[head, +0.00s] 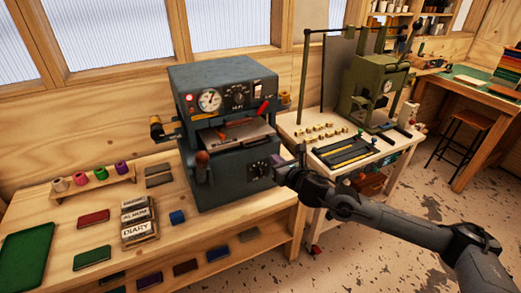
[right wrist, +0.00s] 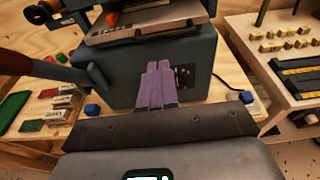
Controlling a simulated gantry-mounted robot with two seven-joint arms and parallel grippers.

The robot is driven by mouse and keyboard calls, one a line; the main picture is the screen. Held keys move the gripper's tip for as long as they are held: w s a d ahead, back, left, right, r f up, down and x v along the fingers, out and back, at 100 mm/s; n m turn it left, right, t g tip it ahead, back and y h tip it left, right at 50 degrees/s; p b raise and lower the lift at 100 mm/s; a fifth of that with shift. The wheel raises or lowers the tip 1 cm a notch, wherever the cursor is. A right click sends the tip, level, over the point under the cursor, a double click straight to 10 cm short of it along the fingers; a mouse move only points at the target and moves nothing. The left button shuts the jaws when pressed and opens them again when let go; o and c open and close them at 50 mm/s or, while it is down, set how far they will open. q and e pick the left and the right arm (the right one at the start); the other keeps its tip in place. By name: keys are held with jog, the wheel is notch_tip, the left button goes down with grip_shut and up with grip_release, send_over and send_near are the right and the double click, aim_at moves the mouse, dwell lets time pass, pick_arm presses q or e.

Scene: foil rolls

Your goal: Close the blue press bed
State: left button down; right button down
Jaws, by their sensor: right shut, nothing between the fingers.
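The blue-grey press (head: 222,98) stands on the wooden bench, with a dial and knobs on its upper front. Its bed (head: 238,134) sticks out of the front opening as a flat metal plate; its front edge also shows at the top of the right wrist view (right wrist: 150,28). My right gripper (head: 279,163) is by the press's lower right front, below and to the right of the bed. In the right wrist view its purple fingers (right wrist: 160,80) are together and empty, pointing at the press front. My left gripper is not in view.
A lever with a wooden knob (head: 202,160) hangs at the press's left front. Foil rolls (head: 80,179) stand on a rack at left. DIARY blocks (head: 139,230) and coloured pieces lie on the bench. A side table (head: 325,125) with type and an olive machine stands right.

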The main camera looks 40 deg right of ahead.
aim_at(257, 145)
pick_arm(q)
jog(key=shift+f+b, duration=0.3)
pick_arm(e)
jog(key=x, duration=1.1)
jog(key=shift+w+f, duration=0.15)
jog(key=shift+w, duration=0.05)
